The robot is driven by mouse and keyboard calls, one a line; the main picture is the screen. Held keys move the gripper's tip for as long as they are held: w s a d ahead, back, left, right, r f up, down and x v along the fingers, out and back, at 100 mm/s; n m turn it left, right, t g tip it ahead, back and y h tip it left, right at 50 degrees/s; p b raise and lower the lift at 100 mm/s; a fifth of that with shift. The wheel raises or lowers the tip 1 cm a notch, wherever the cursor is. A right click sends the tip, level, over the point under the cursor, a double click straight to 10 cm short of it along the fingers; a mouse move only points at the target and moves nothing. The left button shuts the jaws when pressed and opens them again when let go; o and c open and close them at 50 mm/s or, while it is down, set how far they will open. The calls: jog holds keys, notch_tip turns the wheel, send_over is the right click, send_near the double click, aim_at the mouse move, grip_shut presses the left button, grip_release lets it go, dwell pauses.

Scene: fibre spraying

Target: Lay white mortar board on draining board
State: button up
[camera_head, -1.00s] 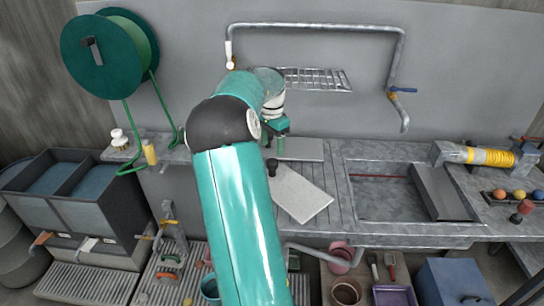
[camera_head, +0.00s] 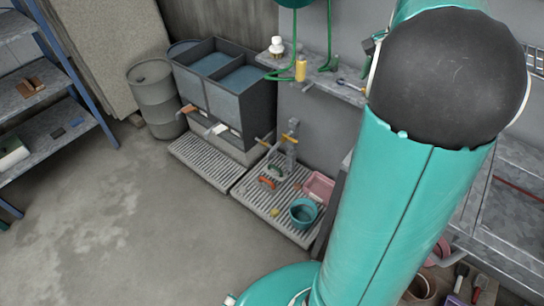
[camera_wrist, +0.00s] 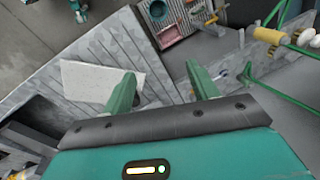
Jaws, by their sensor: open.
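The white mortar board (camera_wrist: 88,80) lies flat on the ribbed draining board (camera_wrist: 110,45) in the wrist view, at a slight angle to the ribs. My gripper (camera_wrist: 163,82) is open, with its two green fingers apart and nothing between them. The left finger overlaps the board's right edge in the picture; I cannot tell how high it is above it. In the head view my arm covers the right side, and the mortar board and the gripper are hidden.
A sink (camera_wrist: 35,118) is left of the board in the wrist view. A shelf with a yellow bottle (camera_head: 301,68) and green hose is at the wall. Water tanks (camera_head: 225,85), a barrel (camera_head: 155,95) and a teal bucket (camera_head: 303,212) stand below. The floor at left is clear.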

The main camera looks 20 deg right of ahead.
jog(key=s+a+r+n+t, duration=0.2)
jog(key=a+n, duration=0.5)
jog(key=a, duration=1.2)
jog(key=s+a+f+n, duration=0.1)
jog(key=s+a+n, duration=0.3)
jog(key=a, duration=0.3)
jog(key=s+a+f+n+t, duration=0.1)
jog(key=s+a+n, duration=0.3)
jog(key=a, duration=0.4)
jog(key=shift+s+a+f, duration=0.2)
jog(key=shift+s+f, duration=0.3)
jog(key=shift+s, duration=0.25)
jog(key=c, duration=0.5)
jog(key=shift+d, duration=0.1)
jog(key=shift+d, duration=0.1)
